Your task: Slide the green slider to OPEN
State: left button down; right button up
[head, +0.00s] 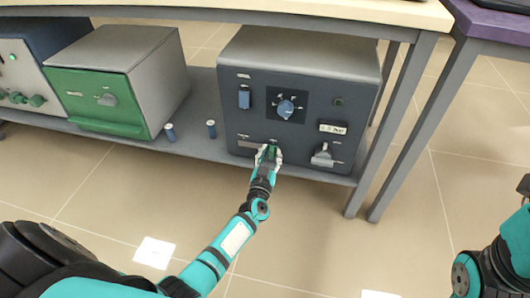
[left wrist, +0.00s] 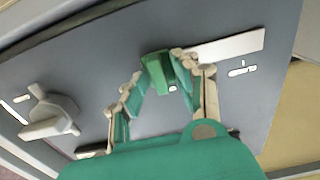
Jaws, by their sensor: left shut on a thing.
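In the head view my left gripper (head: 268,154) reaches the panel and mostly covers the slider. In the left wrist view its fingers (left wrist: 160,80) are on both sides of the slider, shut on it. A light label plate (left wrist: 228,45) lies beside the slider. Its lettering is not readable. Only part of my right arm shows at the right edge; I do not make out its gripper.
The panel also bears a blue dial (head: 286,108), a blue switch (head: 244,98), a small display (head: 332,128) and a grey lever knob (head: 322,156). A green-fronted furnace (head: 95,100) and two small blue cylinders (head: 170,132) share the shelf. A table leg (head: 395,120) stands right.

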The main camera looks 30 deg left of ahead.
pick_arm(q)
jog(key=shift+d, duration=0.25)
jog(key=c, duration=1.3)
grip_release()
jog(key=v, duration=1.2)
jog(key=shift+a, duration=0.1)
